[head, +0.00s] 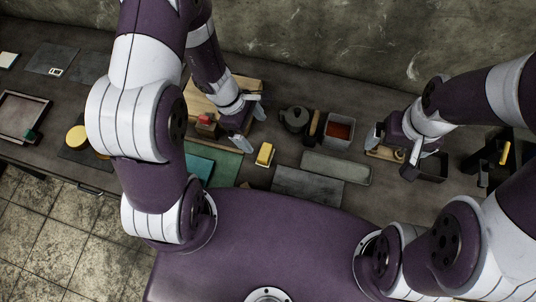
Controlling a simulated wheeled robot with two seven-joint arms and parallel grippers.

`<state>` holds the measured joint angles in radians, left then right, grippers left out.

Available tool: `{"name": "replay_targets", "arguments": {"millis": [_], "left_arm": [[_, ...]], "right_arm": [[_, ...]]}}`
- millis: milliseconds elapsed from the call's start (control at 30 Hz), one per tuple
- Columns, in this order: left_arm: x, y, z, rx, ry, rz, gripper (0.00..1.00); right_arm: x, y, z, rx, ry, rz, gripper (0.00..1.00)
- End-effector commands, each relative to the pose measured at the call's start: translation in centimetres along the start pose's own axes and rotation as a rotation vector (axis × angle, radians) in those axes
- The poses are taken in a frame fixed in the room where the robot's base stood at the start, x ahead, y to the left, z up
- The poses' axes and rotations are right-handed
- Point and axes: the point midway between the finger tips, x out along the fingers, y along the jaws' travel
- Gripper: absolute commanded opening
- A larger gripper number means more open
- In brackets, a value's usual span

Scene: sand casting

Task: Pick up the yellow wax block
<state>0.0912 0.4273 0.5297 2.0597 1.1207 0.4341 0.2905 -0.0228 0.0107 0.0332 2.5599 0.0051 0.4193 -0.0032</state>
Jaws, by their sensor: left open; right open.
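The yellow wax block (265,153) lies on the bench near the middle of the head view, on a small pale base. My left gripper (251,126) is open and empty, above and slightly left of the block and apart from it. Its fingers point down toward the wooden board's right edge. My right gripper (393,150) is open at the right, over a small wooden tray, well away from the block. Nothing hides the block.
A wooden board (203,92) with a small red-topped item stands behind my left gripper. A green mat (226,166), grey slab (308,186), long grey tray (337,167), dark pot (294,119) and red-filled box (339,131) surround the block. The back wall bounds the bench.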

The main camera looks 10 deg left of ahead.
Motion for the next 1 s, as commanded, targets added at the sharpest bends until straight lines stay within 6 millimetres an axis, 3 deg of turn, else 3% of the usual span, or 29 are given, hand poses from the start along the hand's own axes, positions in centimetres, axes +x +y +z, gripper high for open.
{"name": "replay_targets", "arguments": {"millis": [200, 367, 600, 867, 967, 1000], "left_arm": [[5.2, -0.2, -0.1, 0.0, 0.001, -0.006, 0.95], [6.9, -0.2, -0.1, 0.0, 0.001, -0.005, 0.95], [11.1, -0.4, -0.2, 0.001, 0.002, -0.005, 0.95], [11.7, -0.3, -0.2, 0.001, 0.003, -0.001, 0.95], [11.7, -0.3, -0.2, 0.002, 0.003, -0.001, 0.69], [11.7, -0.3, -0.2, 0.002, 0.003, -0.001, 0.56]], "right_arm": [[1.2, 0.0, 0.1, 0.0, 0.0, 0.0, 1.0], [1.2, 0.0, 0.1, 0.0, 0.0, 0.0, 1.0], [0.7, 0.0, 0.1, 0.0, 0.0, 0.0, 1.0], [0.8, 0.0, 0.1, 0.0, 0.0, 0.0, 1.0], [0.8, 0.0, 0.1, 0.0, 0.0, 0.0, 1.0], [0.8, 0.0, 0.1, 0.0, 0.0, 0.0, 1.0]]}}
